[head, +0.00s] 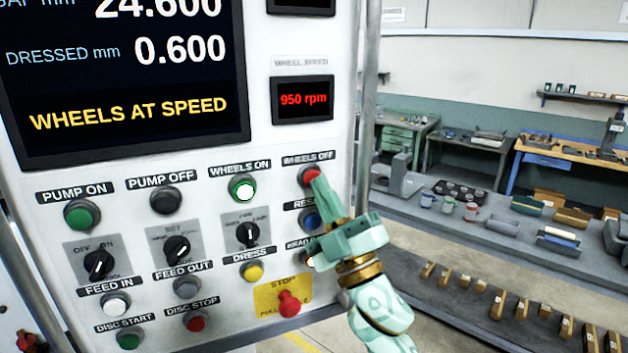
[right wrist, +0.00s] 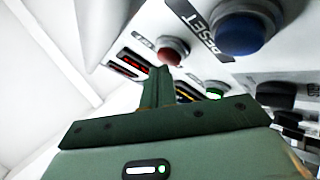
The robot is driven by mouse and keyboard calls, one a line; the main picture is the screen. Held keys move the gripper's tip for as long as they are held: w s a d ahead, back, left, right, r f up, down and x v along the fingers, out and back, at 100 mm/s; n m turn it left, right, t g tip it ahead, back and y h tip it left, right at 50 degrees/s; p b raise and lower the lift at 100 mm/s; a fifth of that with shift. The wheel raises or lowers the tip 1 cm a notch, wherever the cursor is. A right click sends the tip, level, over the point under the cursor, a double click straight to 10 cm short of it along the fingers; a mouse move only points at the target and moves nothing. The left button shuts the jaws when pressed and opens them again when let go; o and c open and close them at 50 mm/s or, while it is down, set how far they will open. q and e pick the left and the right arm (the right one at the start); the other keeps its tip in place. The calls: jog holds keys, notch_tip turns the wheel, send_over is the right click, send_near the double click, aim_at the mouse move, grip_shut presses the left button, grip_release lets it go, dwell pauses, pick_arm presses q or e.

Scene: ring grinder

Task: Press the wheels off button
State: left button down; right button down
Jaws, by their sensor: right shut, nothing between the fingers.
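The red WHEELS OFF button (head: 311,175) is at the upper right of the control panel (head: 265,140), under its label. My right gripper (head: 318,180) is shut, with its fingertips at the lower right edge of that button in the head view. In the right wrist view the red button (right wrist: 172,50) shows just beyond the shut fingertips (right wrist: 158,72); I cannot tell whether they touch it. The WHEELS ON button (head: 243,188) is lit white and green. The screen (head: 125,75) reads WHEELS AT SPEED, and the speed display (head: 303,99) reads 950 rpm. My left gripper is not in view.
The blue RESET button (head: 309,219), partly hidden by my gripper, sits below; it is large in the right wrist view (right wrist: 243,30). A red stop knob (head: 289,303) is lower down. Benches with mugs (head: 448,205) and blocks stand behind at right.

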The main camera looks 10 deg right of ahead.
jog(key=shift+w, duration=0.4)
dwell(0.3)
jog(key=shift+s, duration=0.1)
jog(key=shift+s+d, duration=0.1)
jog(key=shift+s, duration=0.65)
jog(key=s, duration=0.1)
jog(key=s+p, duration=0.1)
jog(key=s, duration=0.3)
jog(key=shift+d+p, duration=0.3)
jog(key=shift+d, duration=0.1)
dwell(0.4)
